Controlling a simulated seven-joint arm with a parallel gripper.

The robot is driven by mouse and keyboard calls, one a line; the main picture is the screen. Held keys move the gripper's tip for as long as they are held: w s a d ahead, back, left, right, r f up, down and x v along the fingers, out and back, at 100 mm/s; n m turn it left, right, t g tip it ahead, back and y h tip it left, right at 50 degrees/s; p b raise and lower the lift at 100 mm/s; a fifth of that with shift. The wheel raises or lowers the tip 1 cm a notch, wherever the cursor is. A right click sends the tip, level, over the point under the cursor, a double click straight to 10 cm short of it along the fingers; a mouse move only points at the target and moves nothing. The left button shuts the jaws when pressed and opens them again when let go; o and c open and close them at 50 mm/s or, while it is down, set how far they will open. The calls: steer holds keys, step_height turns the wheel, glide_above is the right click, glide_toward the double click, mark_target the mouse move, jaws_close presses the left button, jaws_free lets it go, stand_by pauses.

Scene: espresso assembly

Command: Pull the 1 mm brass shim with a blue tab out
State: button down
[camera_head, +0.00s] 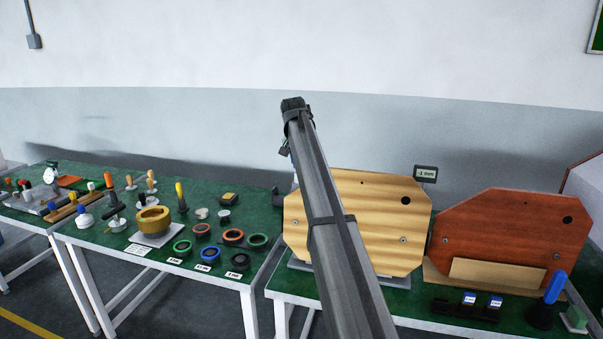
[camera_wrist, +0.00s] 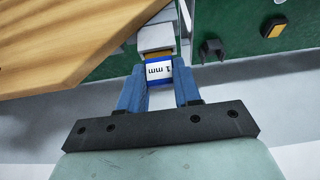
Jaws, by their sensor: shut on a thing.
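In the wrist view my gripper (camera_wrist: 160,75) has its two blue fingers on either side of the shim's blue tab (camera_wrist: 159,85), shut on it. The tab carries a white label reading "1 mm", upside down in this view. A thin strip of the brass shim (camera_wrist: 158,55) shows just beyond the tab, against a light grey block (camera_wrist: 155,36). I cannot tell how far the brass sits inside that block. In the head view my arm hides the gripper and shim.
A pale wooden panel (camera_wrist: 60,40) lies close on the left in the wrist view; it stands on the green bench in the head view (camera_head: 380,220). A dark red panel (camera_head: 500,240) stands to its right. A black fitting (camera_wrist: 211,50) is near the gripper's right.

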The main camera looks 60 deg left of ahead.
steer(key=shift+w+a+r, duration=0.15)
steer(key=shift+r, duration=0.75)
stand_by(0.8)
steer(key=shift+w+a+r, duration=0.15)
steer(key=shift+r, duration=1.15)
steer(key=shift+w+a+r, duration=0.1)
steer(key=shift+r, duration=0.65)
steer(key=shift+w+a+r, duration=0.1)
steer(key=shift+r, duration=0.65)
steer(key=shift+d, duration=0.1)
